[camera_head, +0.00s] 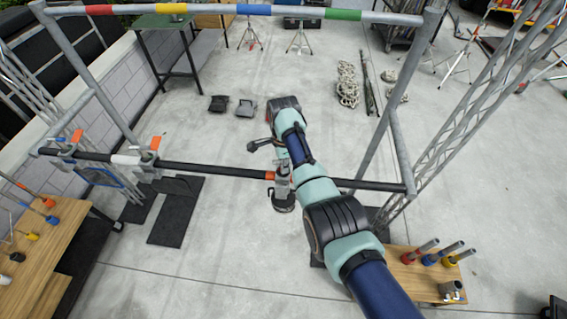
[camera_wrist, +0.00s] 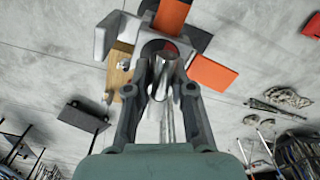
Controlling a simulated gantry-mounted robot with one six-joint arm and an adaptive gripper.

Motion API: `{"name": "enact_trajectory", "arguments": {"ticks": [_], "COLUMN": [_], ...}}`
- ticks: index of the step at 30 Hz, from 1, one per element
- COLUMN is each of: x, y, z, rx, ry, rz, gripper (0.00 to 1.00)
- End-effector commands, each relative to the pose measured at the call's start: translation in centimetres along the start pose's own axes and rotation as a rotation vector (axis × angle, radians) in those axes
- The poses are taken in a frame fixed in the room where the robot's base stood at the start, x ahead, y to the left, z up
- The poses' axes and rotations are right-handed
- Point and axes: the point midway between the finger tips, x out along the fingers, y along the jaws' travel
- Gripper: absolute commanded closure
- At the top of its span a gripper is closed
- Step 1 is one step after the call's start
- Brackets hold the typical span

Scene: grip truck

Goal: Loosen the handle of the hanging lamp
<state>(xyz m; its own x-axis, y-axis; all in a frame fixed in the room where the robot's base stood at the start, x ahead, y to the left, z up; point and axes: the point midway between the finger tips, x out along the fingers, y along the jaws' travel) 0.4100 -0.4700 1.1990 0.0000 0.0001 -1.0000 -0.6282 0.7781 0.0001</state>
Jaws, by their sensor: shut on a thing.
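The hanging lamp (camera_head: 284,203) has a dark round body and hangs by a metal clamp (camera_head: 282,181) with an orange part from the long black bar (camera_head: 215,169). In the wrist view, the clamp shows as grey metal with orange pieces (camera_wrist: 212,73). Its handle (camera_wrist: 162,72) is a shiny metal cylinder facing the camera. My gripper (camera_wrist: 160,92) has a dark finger on each side of the handle and is shut on it. In the head view, my arm hides much of the area around the clamp, and I cannot make out the fingertips there.
A white clamp (camera_head: 127,160) with orange parts sits farther left on the bar. A striped coloured rail (camera_head: 240,10) crosses the top of the frame. Wooden tables stand at left (camera_head: 45,250) and lower right (camera_head: 405,280). Open concrete floor lies below and behind the bar.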

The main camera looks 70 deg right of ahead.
Motion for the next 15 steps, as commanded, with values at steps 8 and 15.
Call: {"name": "enact_trajectory", "arguments": {"ticks": [8, 15], "x": [-0.15, -0.16], "y": [-0.02, -0.05], "z": [0.01, 0.02], "rx": [-0.217, -0.446], "ry": [0.0, 0.0], "rz": [0.0, 0.0], "gripper": [1.0, 1.0]}}
